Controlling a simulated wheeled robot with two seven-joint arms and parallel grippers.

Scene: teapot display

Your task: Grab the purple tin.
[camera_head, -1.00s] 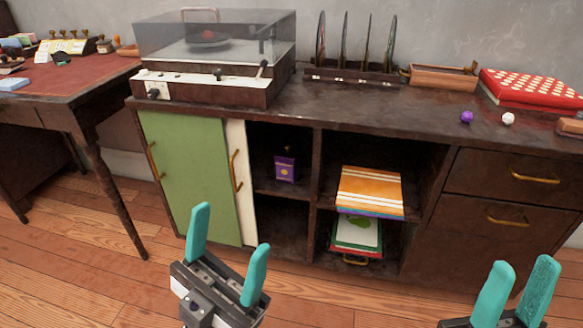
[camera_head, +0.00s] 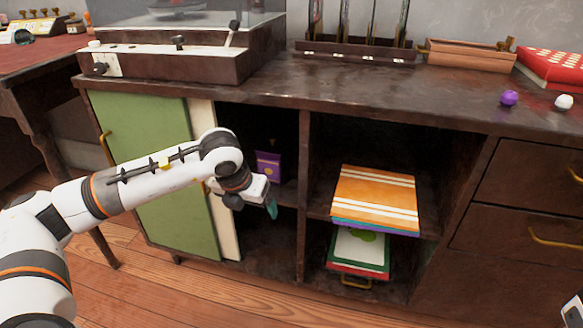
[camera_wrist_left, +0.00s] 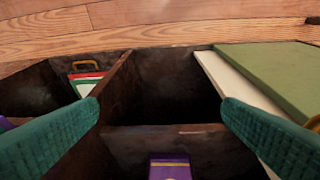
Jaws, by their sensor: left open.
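The purple tin (camera_head: 268,165) stands on the upper shelf of the cabinet's open left-hand compartment, its lower part close behind my left wrist in the head view. In the left wrist view the purple tin (camera_wrist_left: 170,169) shows only in part at the bottom edge, between the fingers. My left gripper (camera_head: 271,207) is in front of the compartment, its teal fingertips pointing down in the head view. In the left wrist view the left gripper (camera_wrist_left: 160,112) is open, its fingers wide apart with nothing between them.
A dark divider (camera_head: 304,200) separates this compartment from one with orange-topped records (camera_head: 375,197). A white sliding door (camera_head: 203,118) and a green door (camera_head: 140,140) border it on the left. A record player (camera_head: 170,62) stands on the cabinet top.

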